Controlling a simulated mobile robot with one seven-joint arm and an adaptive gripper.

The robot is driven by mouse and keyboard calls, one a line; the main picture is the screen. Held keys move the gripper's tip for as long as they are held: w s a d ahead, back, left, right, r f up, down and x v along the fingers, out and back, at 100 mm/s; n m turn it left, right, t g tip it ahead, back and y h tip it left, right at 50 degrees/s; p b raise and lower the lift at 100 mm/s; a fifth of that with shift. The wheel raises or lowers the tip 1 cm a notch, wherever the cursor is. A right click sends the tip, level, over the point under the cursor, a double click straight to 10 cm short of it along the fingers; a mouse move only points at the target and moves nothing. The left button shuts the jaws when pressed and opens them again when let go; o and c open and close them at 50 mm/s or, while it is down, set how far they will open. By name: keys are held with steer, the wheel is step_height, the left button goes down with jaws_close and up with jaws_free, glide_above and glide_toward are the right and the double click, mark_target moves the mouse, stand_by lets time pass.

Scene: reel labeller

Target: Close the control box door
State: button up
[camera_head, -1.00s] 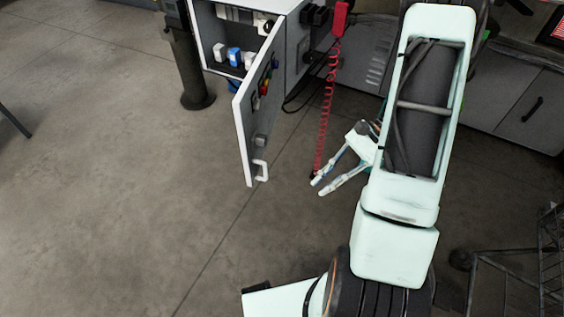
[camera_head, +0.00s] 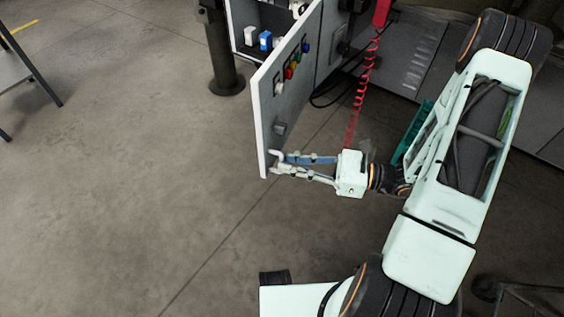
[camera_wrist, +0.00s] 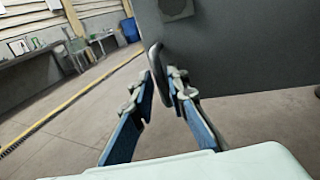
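The control box door (camera_head: 285,95) stands wide open, swung out from the control box (camera_head: 268,42) at the top of the head view. A handle (camera_wrist: 156,60) sits near the door's free edge. My gripper (camera_head: 277,163) is at that lower free edge, level with the handle. In the wrist view my gripper (camera_wrist: 161,77) has its two fingers apart, one on each side of the handle. The handle's end lies between the fingertips; I cannot tell whether either finger touches it. The door panel also fills the wrist view's upper right (camera_wrist: 235,50).
A red coiled cord (camera_head: 362,90) hangs behind my gripper. A dark post (camera_head: 224,60) stands left of the box. A table (camera_head: 25,75) is at far left, a cart (camera_head: 510,295) at lower right. The floor left of the door is clear.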

steer(key=shift+x, duration=1.25)
jaws_close()
steer(key=shift+a, duration=0.15)
